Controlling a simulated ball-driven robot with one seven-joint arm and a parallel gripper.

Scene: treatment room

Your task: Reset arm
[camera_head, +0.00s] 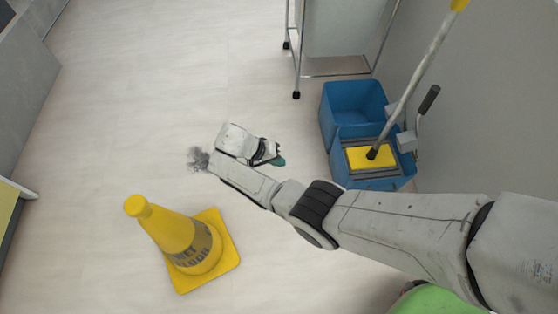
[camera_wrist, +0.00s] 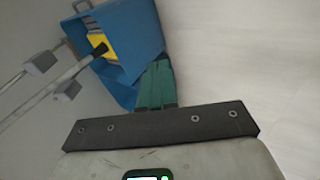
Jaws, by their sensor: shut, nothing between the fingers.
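My gripper (camera_head: 279,161) is at the end of my arm, above the floor in the middle of the head view. Its green fingers (camera_wrist: 155,86) show side by side in the wrist view, shut with nothing between them. In the head view the gripper is left of the blue mop bucket and apart from it.
A blue mop bucket (camera_head: 337,172) with a yellow-topped mop handle (camera_head: 425,70) stands by the right wall. A yellow wet-floor cone (camera_head: 170,232) stands at lower left. A dark smudge (camera_head: 198,159) lies near my arm. A wheeled metal frame (camera_head: 298,50) stands behind.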

